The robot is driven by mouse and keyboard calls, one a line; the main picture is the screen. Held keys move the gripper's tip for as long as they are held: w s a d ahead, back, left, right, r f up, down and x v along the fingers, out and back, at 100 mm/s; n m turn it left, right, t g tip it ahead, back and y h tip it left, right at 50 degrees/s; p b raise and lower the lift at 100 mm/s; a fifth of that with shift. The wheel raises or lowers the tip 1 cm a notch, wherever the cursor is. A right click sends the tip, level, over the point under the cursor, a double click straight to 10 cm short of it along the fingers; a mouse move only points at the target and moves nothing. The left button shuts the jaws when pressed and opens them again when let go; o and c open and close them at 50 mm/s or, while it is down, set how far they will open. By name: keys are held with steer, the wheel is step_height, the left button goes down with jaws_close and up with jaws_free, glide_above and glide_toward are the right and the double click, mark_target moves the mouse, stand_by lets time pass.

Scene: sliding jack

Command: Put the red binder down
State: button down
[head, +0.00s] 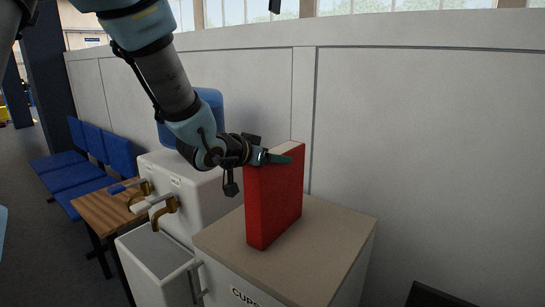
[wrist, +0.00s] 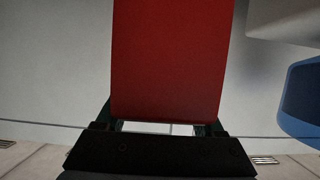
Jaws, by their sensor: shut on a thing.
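The red binder (head: 275,198) stands upright at the top of the cabinet marked "CUPS" (head: 340,237) in the head view. Its lower edge is at the cabinet top; I cannot tell whether it rests there or is a little above it. My gripper (head: 284,157) is shut on the upper part of the binder, coming from the left. In the wrist view the binder (wrist: 170,60) fills the middle, between the fingers (wrist: 165,128). Part of the binder's top edge is hidden by the gripper.
A white water dispenser (head: 185,190) with taps and a blue bottle (head: 212,103) stands left of the cabinet. A white bin (head: 155,265) is in front of it. A grey wall (head: 420,130) is close behind. The cabinet top is bare right of the binder.

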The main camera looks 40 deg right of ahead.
jaws_free()
steer(key=shift+r, duration=0.1)
steer(key=shift+a, duration=0.15)
steer(key=b+v, duration=0.1)
steer(key=v, duration=1)
steer(key=shift+a+r, duration=0.25)
steer(key=shift+r, duration=0.05)
